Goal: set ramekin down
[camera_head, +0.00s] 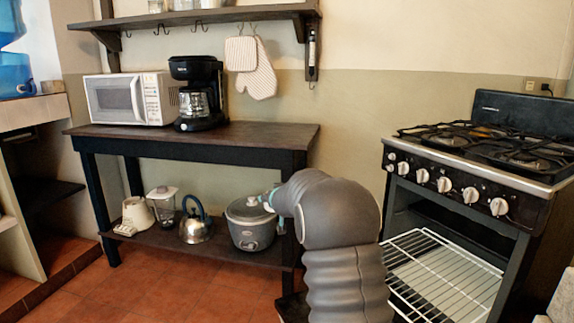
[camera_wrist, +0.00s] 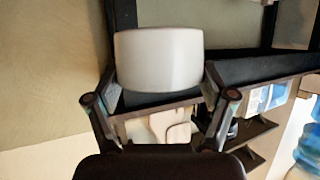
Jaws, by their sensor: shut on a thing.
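A plain white ramekin (camera_wrist: 158,62) fills the upper middle of the wrist view. My gripper (camera_wrist: 160,78) is shut on it, with one dark finger at each side. The ramekin is held in front of dark shelf boards and a pale wall. I cannot tell whether it touches any surface below.
A dark table (camera_head: 250,133) holds a microwave (camera_head: 125,98) and coffee maker (camera_head: 198,95). A rice cooker (camera_head: 250,228), kettle (camera_head: 196,228) and blender (camera_head: 162,210) stand on its lower board. Mitts (camera_head: 258,75) hang under the shelf. A stove (camera_head: 480,160) stands right.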

